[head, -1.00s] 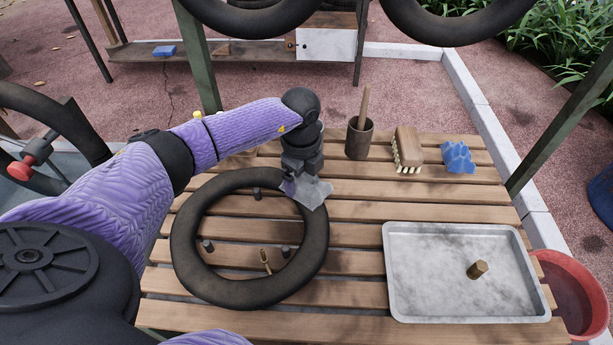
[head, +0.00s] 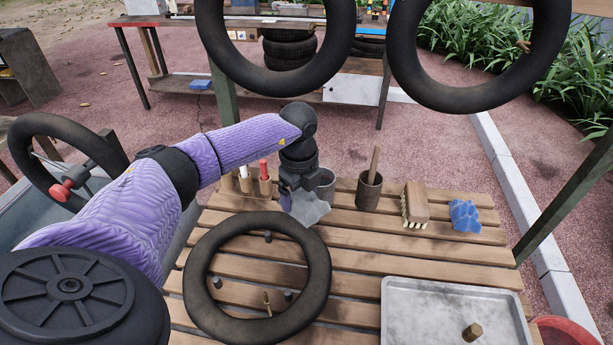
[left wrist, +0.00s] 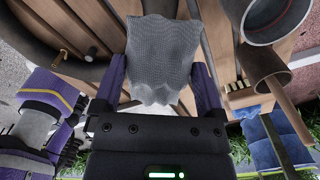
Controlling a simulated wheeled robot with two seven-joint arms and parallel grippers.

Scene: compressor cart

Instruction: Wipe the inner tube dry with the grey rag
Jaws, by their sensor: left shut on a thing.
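The black inner tube (head: 203,262) lies flat on the slatted wooden table, around several short pegs, with its brass valve stem (head: 267,303) on the inner near side. My left gripper (head: 303,200) is shut on the grey rag (head: 308,210) beyond the tube's far right edge. The rag looks raised above the table and apart from the tube. In the left wrist view the grey rag (left wrist: 163,55) hangs between the two purple fingers, and part of the tube (left wrist: 85,70) shows at the left.
A metal tray (head: 440,297) with a brass piece is at the near right. A cup with a wooden handle (head: 369,192), a brush (head: 415,203) and a crumpled blue cloth (head: 464,216) stand along the back. Two tubes (head: 272,90) hang above the table's far side.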

